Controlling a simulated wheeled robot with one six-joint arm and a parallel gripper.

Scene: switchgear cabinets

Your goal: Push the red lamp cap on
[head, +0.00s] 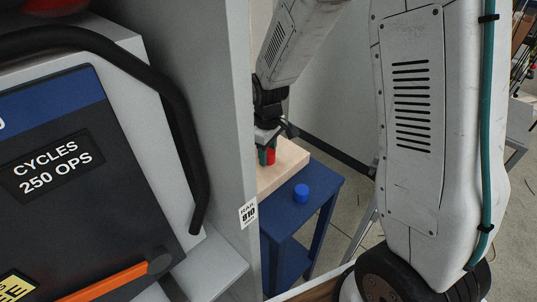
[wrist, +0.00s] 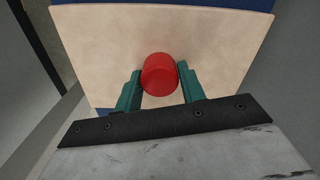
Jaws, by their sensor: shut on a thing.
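The red lamp cap (wrist: 160,74) is between the two green fingertips of my gripper (wrist: 158,88) in the wrist view, and the fingers are shut on it. In the head view the cap (head: 271,156) shows as a small red patch beside a finger of my gripper (head: 266,154), low over a light wooden board (head: 285,164). The board also fills much of the wrist view (wrist: 90,50). I cannot tell whether the cap touches the board. No lamp shows in either view.
The board lies on a blue table (head: 319,185). A grey cabinet (head: 222,100) with a black handle (head: 180,110) stands close on the left and hides part of the table.

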